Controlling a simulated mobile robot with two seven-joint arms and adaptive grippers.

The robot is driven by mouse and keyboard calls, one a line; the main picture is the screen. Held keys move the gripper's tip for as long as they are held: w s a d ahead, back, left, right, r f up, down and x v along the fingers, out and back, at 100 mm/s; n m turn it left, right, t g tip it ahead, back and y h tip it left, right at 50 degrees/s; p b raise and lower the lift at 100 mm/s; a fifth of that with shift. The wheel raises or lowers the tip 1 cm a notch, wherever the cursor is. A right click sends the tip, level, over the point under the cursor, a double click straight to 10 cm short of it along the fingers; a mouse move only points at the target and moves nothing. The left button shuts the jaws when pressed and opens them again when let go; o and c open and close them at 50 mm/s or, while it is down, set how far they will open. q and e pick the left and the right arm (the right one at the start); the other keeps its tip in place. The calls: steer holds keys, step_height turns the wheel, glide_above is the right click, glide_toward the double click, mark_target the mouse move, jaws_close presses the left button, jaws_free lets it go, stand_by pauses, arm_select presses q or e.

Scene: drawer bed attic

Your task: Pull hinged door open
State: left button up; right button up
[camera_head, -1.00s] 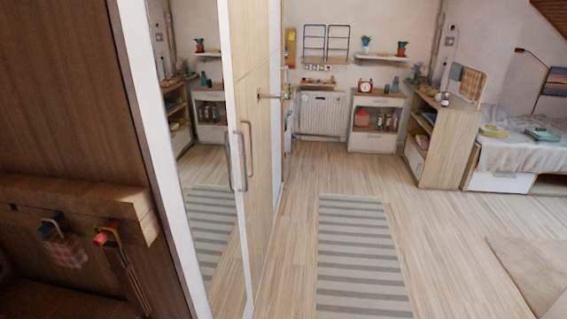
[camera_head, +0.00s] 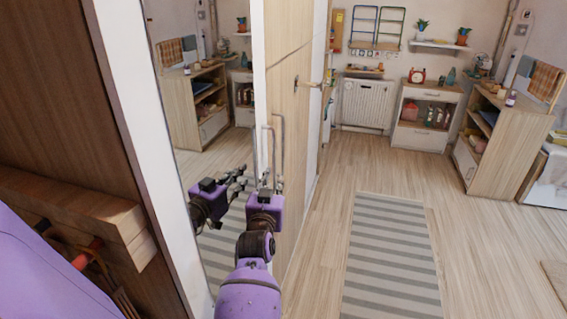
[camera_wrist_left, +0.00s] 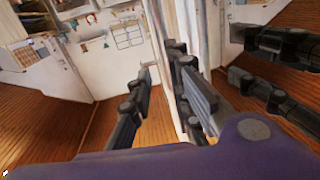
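A tall hinged door with a mirror face (camera_head: 200,75) is at the left of the head view. Pale wood door panels (camera_head: 290,95) stand beside it. Two slim vertical bar handles (camera_head: 282,135) show near the seam; one may be a reflection. My left gripper (camera_head: 268,186) is by the lower end of these handles, and its reflection shows in the mirror. In the left wrist view the two dark fingers (camera_wrist_left: 160,100) are apart, with the door edge (camera_wrist_left: 168,50) beside the right finger. I cannot tell whether they touch a handle. My right gripper is not in view.
A dark wooden panel and ledge (camera_head: 75,205) with hanging items are close at the left. A striped rug (camera_head: 390,260) lies on open wooden floor. A white cabinet (camera_head: 425,115), a radiator (camera_head: 367,103) and a wooden shelf unit (camera_head: 510,140) stand farther back.

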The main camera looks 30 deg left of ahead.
mark_target(274, 164)
arm_select(q)
steer(key=shift+n+y, duration=0.3)
steer(key=x, duration=0.6)
steer(key=r+x, duration=0.1)
steer(key=x, duration=0.2)
steer(key=shift+s+a, duration=0.1)
steer(key=shift+a, duration=0.35)
steer(key=shift+c, duration=0.5)
jaws_close()
